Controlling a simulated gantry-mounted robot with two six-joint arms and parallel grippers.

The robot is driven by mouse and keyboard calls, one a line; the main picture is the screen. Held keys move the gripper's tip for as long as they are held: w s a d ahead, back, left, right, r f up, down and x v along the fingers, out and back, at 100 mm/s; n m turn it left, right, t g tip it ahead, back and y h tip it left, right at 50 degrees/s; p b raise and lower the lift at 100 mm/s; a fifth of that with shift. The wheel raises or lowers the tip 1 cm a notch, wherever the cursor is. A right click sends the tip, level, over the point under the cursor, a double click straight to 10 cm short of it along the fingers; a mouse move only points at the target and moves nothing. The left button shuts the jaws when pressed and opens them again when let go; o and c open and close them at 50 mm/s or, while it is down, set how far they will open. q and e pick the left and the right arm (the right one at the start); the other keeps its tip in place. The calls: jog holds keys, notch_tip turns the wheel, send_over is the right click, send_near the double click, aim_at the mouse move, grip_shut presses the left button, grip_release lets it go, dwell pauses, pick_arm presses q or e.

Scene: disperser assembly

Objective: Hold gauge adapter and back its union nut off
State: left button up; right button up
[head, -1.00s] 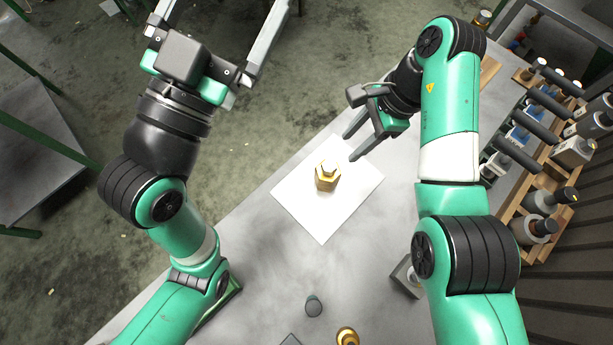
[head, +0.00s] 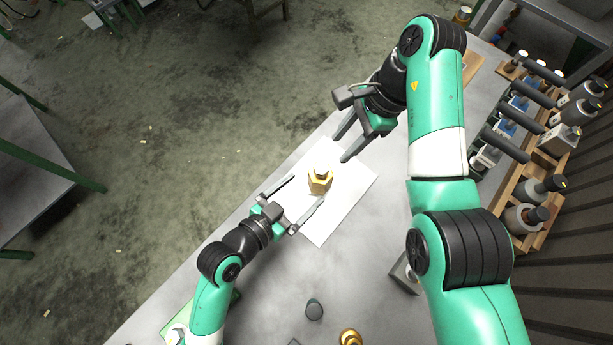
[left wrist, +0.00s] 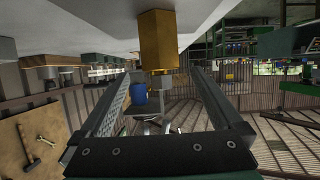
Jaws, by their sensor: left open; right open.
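The brass gauge adapter (head: 319,182), a hex-sided piece with a narrower top, stands upright on a white sheet (head: 352,197) on the grey table. My left gripper (head: 307,189) is open, at the adapter's lower left, its fingers pointing toward it. In the left wrist view the adapter (left wrist: 158,45) appears inverted, centred between the open fingers (left wrist: 164,75), with a gap on each side; its narrow end shows below the wide hex body. I cannot tell the union nut apart clearly. My right gripper (head: 339,150) is open and empty, above and right of the adapter.
A wooden rack (head: 521,190) with several tools stands along the right side. A small dark cylinder (head: 314,309), another brass part (head: 349,338) and a grey block (head: 404,273) are near the front. The table's left edge runs diagonally beside my left arm.

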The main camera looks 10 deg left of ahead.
aim_at(327, 169)
pick_arm(q)
jog(key=x, duration=1.1)
jog(key=shift+d, duration=0.1)
jog(key=shift+r, duration=0.1)
grip_shut()
dwell(0.5)
dwell(0.5)
